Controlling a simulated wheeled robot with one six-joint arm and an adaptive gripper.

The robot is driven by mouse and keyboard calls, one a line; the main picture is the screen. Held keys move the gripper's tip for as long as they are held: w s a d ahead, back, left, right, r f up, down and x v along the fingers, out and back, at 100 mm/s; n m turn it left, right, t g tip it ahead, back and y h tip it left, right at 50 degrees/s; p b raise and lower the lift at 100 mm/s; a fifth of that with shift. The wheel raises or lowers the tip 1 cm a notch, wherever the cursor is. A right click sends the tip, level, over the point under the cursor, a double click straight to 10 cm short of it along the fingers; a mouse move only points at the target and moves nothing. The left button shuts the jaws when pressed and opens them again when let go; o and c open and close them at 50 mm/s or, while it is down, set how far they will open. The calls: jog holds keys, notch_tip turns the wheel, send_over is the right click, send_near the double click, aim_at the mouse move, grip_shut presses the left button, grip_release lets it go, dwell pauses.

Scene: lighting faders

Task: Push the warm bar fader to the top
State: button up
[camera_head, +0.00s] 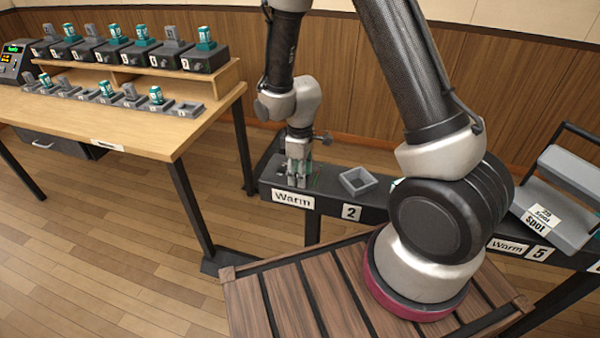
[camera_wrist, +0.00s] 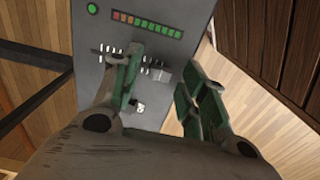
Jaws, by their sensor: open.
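The warm bar fader panel (camera_wrist: 112,28) is a grey box under my gripper in the wrist view. It carries a lit green lamp (camera_wrist: 92,8), a strip of red and green segments (camera_wrist: 146,24) and white tick marks. In the head view my gripper (camera_head: 297,180) points down over the bar's left end, above the "Warm" label (camera_head: 292,198), and hides most of the fader.
An open grey tray (camera_head: 357,181) sits on the bar to the right, near label 2 (camera_head: 351,212). A grey "Spot" unit (camera_head: 568,190) is at far right. A wooden desk (camera_head: 150,122) with several dark units stands left. Wooden floor lies between.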

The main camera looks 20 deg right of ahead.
jog(key=shift+c, duration=0.2)
grip_shut()
jog(key=w+d, duration=0.1)
jog(key=w, duration=0.1)
jog(key=w+d, duration=0.3)
jog(key=w, duration=0.1)
jog(key=shift+d, duration=0.15)
jog(key=shift+o, duration=0.2)
grip_release()
notch_tip(320, 180, up, 12)
dwell(0.4)
